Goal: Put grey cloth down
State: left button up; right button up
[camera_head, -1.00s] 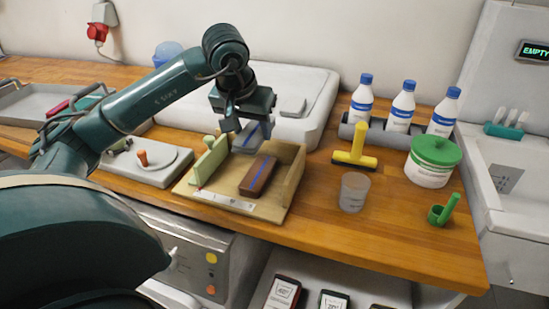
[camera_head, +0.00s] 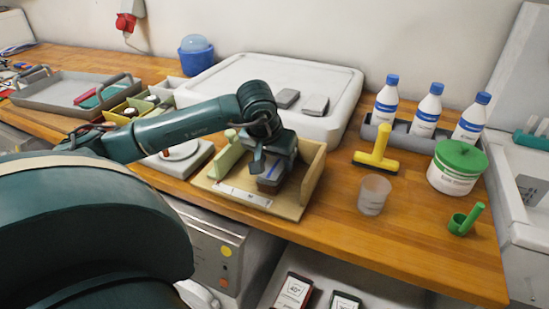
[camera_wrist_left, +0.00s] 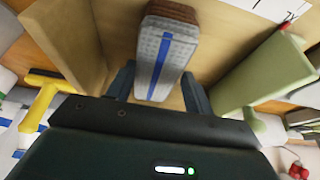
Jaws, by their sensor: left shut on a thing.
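My left gripper (camera_head: 268,166) is shut on the grey cloth (camera_wrist_left: 148,52), a folded block with a blue stripe, over the wooden tray (camera_head: 292,206). In the left wrist view the cloth lies between my two fingers (camera_wrist_left: 160,88). A brown folded cloth (camera_wrist_left: 172,12) shows just past its end; in the head view it is a dark strip (camera_head: 266,189) under the grey one. The grey cloth appears to be on or just above the brown one; I cannot tell whether they touch. My right gripper is not in view.
The tray has a green side wall (camera_head: 229,155) and a tan right wall (camera_head: 314,174). A clear cup (camera_head: 374,194), a yellow squeegee (camera_head: 377,150) and a green-lidded tub (camera_head: 457,167) stand to the right. Grey blocks (camera_head: 315,104) lie on the white case (camera_head: 240,72) behind.

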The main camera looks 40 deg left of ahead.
pick_arm(q)
jog(key=shift+f, duration=0.1)
jog(key=o, duration=1)
jog(key=shift+c, duration=0.2)
jog(key=shift+r, duration=0.35)
jog(key=v, duration=1.1)
jog(key=shift+r, duration=0.3)
jog(key=shift+s, duration=0.2)
